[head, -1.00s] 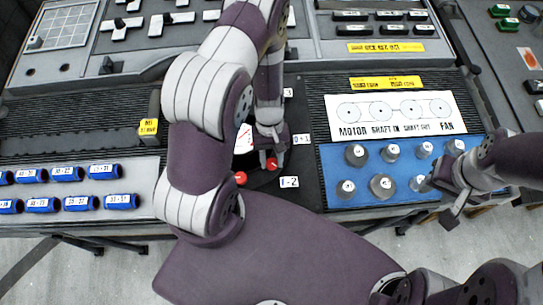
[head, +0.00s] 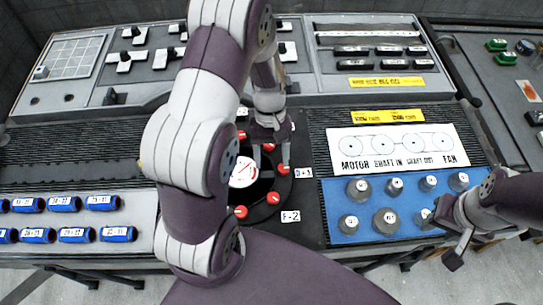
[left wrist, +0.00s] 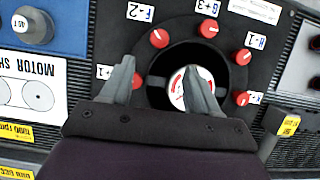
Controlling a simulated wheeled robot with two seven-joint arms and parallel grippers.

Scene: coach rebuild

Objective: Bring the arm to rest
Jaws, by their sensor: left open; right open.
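My left arm (head: 190,150) reaches in over the middle of the console. Its gripper (head: 271,160) points down, open, over the far side of a round black dial (head: 262,190) ringed with red knobs. In the left wrist view the two fingers (left wrist: 158,78) stand apart over the dial, with nothing between them but part of its white and red centre (left wrist: 178,88). I cannot tell whether the fingertips touch anything. My right gripper (head: 455,245) is open and empty at the front right, beside the blue tray (head: 345,215).
Several grey knobbed weights (head: 386,221) stand on the blue tray under a motor shaft sign (head: 398,147). Several blue cylinders (head: 92,234) lie in rows at the left. Switch panels (head: 160,60) rise at the back. Open floor (head: 90,285) lies in front.

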